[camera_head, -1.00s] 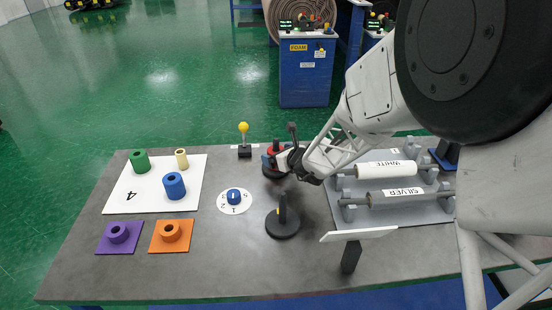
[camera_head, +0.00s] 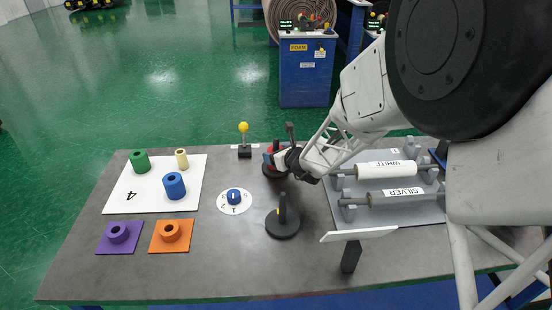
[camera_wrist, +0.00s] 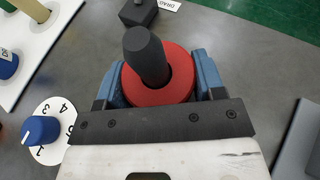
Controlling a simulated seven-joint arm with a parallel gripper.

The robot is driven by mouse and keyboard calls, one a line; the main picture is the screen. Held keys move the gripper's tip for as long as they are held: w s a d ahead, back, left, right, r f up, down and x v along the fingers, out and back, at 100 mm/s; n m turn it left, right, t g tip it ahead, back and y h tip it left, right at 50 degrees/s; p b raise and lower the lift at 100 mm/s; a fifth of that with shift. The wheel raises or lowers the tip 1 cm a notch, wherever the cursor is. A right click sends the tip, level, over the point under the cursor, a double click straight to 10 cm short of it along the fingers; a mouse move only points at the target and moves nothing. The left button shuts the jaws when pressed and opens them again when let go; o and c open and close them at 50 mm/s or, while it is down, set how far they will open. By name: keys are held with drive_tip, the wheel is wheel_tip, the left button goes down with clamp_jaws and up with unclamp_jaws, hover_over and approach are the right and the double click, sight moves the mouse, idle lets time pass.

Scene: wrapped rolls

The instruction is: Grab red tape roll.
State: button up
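The red tape roll (camera_wrist: 158,92) sits around the upright black post of a dark round stand (camera_wrist: 147,55). My gripper (camera_wrist: 160,78) has one blue finger at the left side of the roll and one at the right, both very close to its rim. Whether the fingers press on the roll or leave a thin gap cannot be made out. In the head view the red roll (camera_head: 273,149) shows only in part, behind my gripper (camera_head: 268,158). The near lower part of the roll is hidden by the gripper's dark crossbar in the wrist view.
An empty dark stand (camera_head: 283,222) with an upright post is nearer. A blue-knob dial (camera_head: 235,197), a yellow-topped lever (camera_head: 243,140) and a white board (camera_head: 125,203) with rolls lie left. A rack (camera_head: 345,235) with white and silver rolls stands right. The front-middle tabletop is clear.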

drive_tip(key=c, duration=0.4)
drive_tip(key=shift+r, duration=0.15)
wheel_tip(320, 180, up, 18)
idle(0.6)
idle(0.5)
